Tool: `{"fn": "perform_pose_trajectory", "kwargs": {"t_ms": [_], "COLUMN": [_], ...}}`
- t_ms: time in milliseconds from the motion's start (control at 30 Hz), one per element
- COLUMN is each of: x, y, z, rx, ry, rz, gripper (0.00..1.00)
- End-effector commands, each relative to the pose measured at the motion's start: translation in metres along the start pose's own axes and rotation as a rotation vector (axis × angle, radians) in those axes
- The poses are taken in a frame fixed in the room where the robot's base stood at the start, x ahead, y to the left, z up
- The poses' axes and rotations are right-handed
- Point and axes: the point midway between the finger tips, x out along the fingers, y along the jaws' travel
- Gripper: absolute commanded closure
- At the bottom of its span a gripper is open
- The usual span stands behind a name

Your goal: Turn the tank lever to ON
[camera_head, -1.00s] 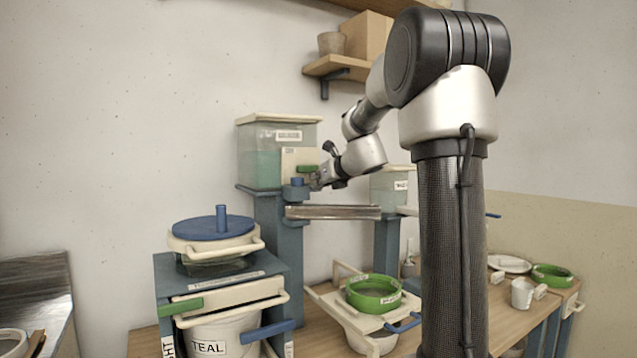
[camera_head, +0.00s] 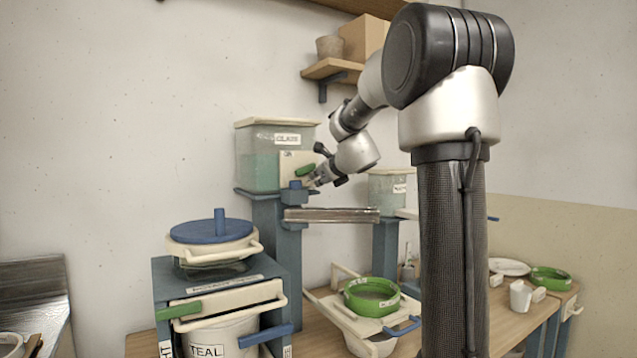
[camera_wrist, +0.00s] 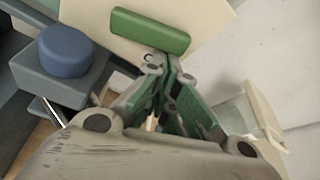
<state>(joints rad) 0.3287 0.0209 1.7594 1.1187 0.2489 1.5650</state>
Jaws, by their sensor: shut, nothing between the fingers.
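The glaze tank (camera_head: 262,155) is a clear box with teal liquid and a cream lid, on a blue stand at the back wall. A cream plate on its right front, marked at its top, carries the green lever (camera_head: 305,171). In the head view the lever is tilted, its right end higher. The wrist view shows the lever (camera_wrist: 150,30) just beyond my fingertips. My gripper (camera_head: 312,182) is shut and empty, just below the lever; its fingers also show in the wrist view (camera_wrist: 168,75). I cannot tell whether they touch the lever.
A blue knob (camera_wrist: 66,50) on a block sits left of my fingers. A metal trough (camera_head: 330,215) runs right below the tank. A second tank (camera_head: 388,187) stands to the right.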

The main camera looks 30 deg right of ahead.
Motion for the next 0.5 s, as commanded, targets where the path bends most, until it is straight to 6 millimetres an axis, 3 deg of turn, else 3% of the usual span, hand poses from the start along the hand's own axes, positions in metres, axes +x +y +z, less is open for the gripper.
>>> {"fn": "perform_pose_trajectory", "kwargs": {"t_ms": [167,500], "x": [-0.003,-0.007], "y": [-0.004,-0.01], "z": [0.008,0.021], "rx": [-0.158,-0.288], "ry": [-0.001,0.0], "rz": [-0.054,-0.1], "gripper": [1.0,1.0]}}
